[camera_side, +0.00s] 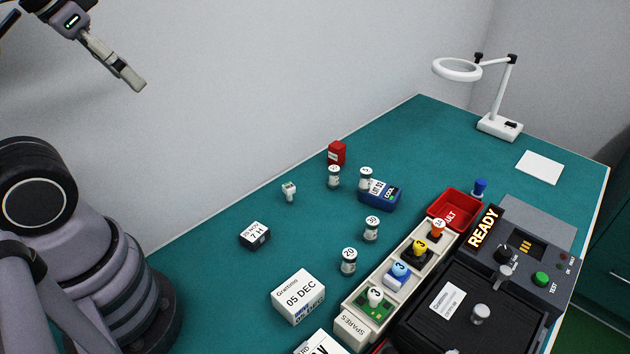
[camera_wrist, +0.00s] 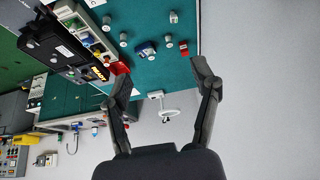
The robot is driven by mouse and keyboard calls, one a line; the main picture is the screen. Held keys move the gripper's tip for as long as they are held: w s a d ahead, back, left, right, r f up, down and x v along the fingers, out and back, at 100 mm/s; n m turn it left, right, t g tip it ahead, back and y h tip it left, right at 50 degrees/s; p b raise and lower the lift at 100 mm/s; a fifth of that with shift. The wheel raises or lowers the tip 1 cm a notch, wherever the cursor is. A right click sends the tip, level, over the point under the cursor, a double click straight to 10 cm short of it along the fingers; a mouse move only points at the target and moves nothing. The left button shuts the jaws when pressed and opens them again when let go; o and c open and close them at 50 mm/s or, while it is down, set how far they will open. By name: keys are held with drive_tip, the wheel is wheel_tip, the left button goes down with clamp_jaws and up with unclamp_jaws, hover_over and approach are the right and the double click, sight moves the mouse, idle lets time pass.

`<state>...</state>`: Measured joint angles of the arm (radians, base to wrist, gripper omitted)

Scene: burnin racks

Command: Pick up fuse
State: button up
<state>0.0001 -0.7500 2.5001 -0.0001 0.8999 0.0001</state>
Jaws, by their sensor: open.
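No part is plainly marked as the fuse, and I cannot tell which one it is. A small white part (camera_side: 289,191) stands alone on the teal table. The pale spares tray (camera_side: 350,307) holds a row of small numbered parts, including a blue one (camera_side: 398,274), a yellow one (camera_side: 420,249) and an orange one (camera_side: 438,229). My gripper (camera_side: 138,84) is high at the upper left, well above the table and far from these parts. In the wrist view my gripper (camera_wrist: 162,76) shows spread, empty fingers.
Several numbered vials, one (camera_side: 348,262) near the tray, stand mid-table. A blue block (camera_side: 379,195), red box (camera_side: 337,153) and date boxes (camera_side: 298,297) lie around. A red bin (camera_side: 454,209) and black tester (camera_side: 515,262) reading READY are right. A magnifier lamp (camera_side: 500,125) stands behind.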

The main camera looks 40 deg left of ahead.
drive_tip(key=m+t+h, duration=0.2)
drive_tip(key=t, duration=0.6)
hover_over(361, 176)
drive_tip(key=s+a, duration=0.2)
drive_tip(key=s, duration=0.1)
wheel_tip(361, 176, down, 27)
drive_tip(key=shift+t+h, duration=0.5)
drive_tip(key=shift+t, duration=0.4)
drive_tip(key=s+f, duration=0.1)
drive_tip(key=f, duration=0.3)
drive_tip(key=s+d+f, duration=0.1)
drive_tip(key=f, duration=0.1)
drive_tip(key=shift+s+f, duration=0.3)
drive_tip(key=shift+s, duration=0.05)
drive_tip(key=x, duration=0.7)
drive_tip(key=shift+w+f, duration=0.15)
drive_tip(key=shift+w, duration=0.05)
clamp_jaws()
